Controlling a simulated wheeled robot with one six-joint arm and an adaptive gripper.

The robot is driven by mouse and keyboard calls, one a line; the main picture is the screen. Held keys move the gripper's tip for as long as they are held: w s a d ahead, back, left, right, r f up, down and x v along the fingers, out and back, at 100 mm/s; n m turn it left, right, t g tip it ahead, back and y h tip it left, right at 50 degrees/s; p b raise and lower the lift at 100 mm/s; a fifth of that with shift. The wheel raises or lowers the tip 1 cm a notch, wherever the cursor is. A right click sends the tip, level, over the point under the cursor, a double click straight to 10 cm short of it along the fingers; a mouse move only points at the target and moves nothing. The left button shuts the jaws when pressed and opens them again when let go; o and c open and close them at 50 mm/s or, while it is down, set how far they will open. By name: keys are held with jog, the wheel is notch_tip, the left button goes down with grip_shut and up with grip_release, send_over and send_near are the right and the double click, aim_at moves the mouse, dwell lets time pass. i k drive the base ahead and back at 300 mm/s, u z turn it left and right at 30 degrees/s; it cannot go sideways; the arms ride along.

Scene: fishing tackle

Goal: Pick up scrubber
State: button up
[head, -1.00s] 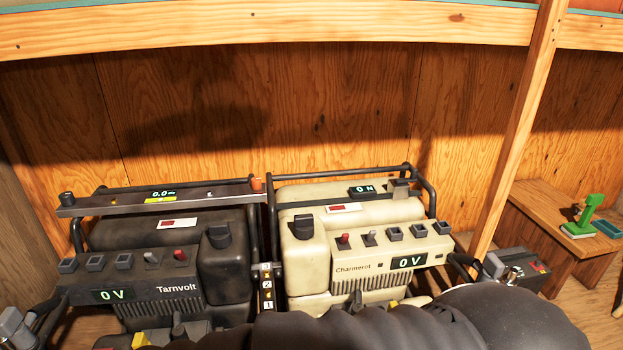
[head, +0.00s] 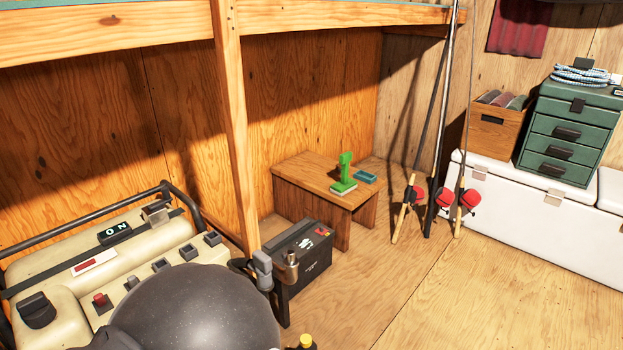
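A green scrubber (head: 344,175) with an upright handle and a pale-edged base stands on a low wooden bench (head: 300,180) against the back wall. A small teal block (head: 366,177) lies just right of it on the same bench. My gripper is not in view. A dark, rounded part of my own arm fills the bottom left of the head view, well short of the bench.
A black battery box (head: 306,262) sits in front of the bench. A cream generator (head: 75,265) and a wooden post (head: 233,130) stand left. Fishing rods (head: 437,130) lean right of the bench, near white chests (head: 590,232). The floor at front right is clear.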

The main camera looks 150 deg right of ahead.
aim_at(345, 185)
jog(key=i, duration=0.95)
jog(key=z, duration=5.6)
jog(key=i, duration=0.5)
jog(key=u, duration=0.05)
jog(key=k, duration=0.5)
jog(key=z, duration=1.25)
jog(key=i, duration=0.8)
jog(key=u, duration=0.1)
